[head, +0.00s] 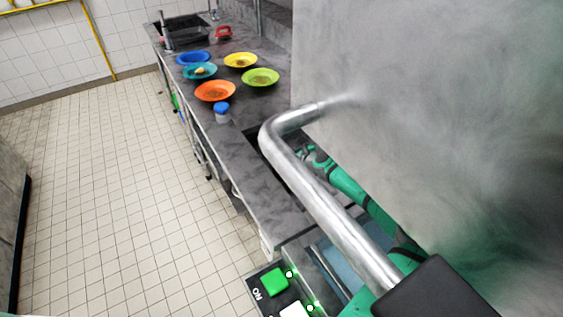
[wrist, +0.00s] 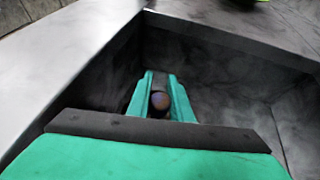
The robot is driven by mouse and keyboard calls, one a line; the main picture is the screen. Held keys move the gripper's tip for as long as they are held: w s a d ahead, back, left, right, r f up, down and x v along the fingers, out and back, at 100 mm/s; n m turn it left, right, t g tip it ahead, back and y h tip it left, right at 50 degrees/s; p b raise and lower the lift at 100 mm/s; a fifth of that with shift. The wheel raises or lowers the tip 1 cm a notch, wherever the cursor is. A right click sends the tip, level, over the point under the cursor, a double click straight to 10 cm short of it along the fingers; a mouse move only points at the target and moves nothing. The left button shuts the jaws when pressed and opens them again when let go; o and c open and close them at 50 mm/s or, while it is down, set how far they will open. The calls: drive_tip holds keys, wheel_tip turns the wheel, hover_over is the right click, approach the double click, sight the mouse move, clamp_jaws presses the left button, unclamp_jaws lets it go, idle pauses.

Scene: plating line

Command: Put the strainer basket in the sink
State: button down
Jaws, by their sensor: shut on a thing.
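In the wrist view my gripper (wrist: 160,88) points down into a dark sink basin (wrist: 235,75). Its two green fingers are shut on a small round brownish knob, which I take to be the strainer basket (wrist: 160,101). The rest of the basket is hidden, and I cannot tell whether it touches the sink floor. In the head view my green arm reaches to the dark near sink opening (head: 264,147); a metal bar and the grey hood hide most of the basin and the basket.
Orange (head: 215,91), green (head: 261,77), yellow (head: 240,60), teal (head: 199,72) and blue (head: 193,57) plates stand on the counter beyond. A blue-capped jar (head: 222,112) is nearer. A large grey hood (head: 400,110) with a bent metal bar (head: 320,205) stands over my arm.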

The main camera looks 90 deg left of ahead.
drive_tip(key=shift+f, duration=1.95)
drive_tip(key=shift+f, duration=0.15)
drive_tip(key=c, duration=1.6)
unclamp_jaws()
drive_tip(key=v, duration=1.2)
drive_tip(key=shift+w, duration=0.1)
